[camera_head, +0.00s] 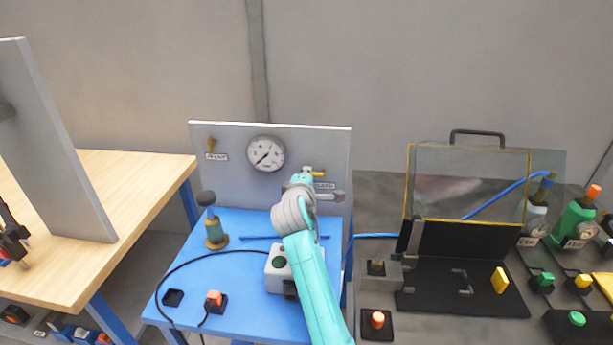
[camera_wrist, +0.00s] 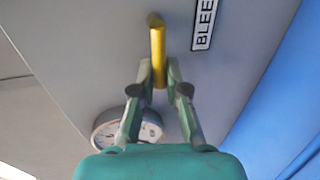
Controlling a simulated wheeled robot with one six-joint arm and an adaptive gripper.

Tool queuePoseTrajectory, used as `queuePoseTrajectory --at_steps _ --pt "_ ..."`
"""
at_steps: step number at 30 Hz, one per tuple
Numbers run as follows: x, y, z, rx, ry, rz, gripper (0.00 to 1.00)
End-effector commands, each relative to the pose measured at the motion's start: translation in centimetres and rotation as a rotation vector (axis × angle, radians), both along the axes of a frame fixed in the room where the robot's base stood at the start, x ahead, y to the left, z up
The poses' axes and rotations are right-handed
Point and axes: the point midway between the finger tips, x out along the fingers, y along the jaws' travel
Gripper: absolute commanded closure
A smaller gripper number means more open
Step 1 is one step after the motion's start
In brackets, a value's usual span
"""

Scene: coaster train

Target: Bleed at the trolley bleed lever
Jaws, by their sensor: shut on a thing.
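The yellow bleed lever (camera_wrist: 157,42) stands out from the grey trolley panel (camera_head: 228,184) beside a label reading "BLEE…" (camera_wrist: 204,24). My gripper (camera_wrist: 159,80) is shut on the lever's free end, with one finger on each side. In the head view a bit of the yellow lever (camera_head: 309,169) shows above my wrist, and my arm hides the fingers. A round white gauge (camera_head: 266,154) sits on the panel left of the lever, and its needle points to the lower left. A second lever (camera_head: 211,144) with its own label is at the panel's upper left.
The blue trolley top (camera_head: 245,318) bears a brass valve with a dark knob (camera_head: 215,231), an orange button (camera_head: 214,298) and a box with a green button (camera_head: 279,262). A wooden bench (camera_head: 120,190) is at left. A dark bench with a clear-covered case (camera_head: 470,185) is at right.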

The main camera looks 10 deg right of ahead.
Motion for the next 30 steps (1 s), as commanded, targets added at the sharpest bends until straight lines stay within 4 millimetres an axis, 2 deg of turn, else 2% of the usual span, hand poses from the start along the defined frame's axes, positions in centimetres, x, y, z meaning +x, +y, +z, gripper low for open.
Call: queuePoseTrajectory --at_steps 4,5,6,7,8,20,23,30 --pt "0.0 0.0 -0.2 0.0 0.004 0.0 1.0" --pt "0.0 0.0 -0.2 0.0 0.004 0.0 0.82" --pt "0.0 0.0 -0.2 0.0 0.004 0.0 0.72" --pt "0.0 0.0 -0.2 0.0 0.004 0.0 0.64" --pt "0.0 0.0 -0.2 0.0 0.003 0.0 0.62" --pt "-0.6 0.3 0.1 0.001 0.0 0.001 0.62" --pt "-1.8 0.7 0.3 0.001 0.0 0.002 0.62" --pt "-6.2 2.2 1.1 0.002 0.001 0.003 0.62"
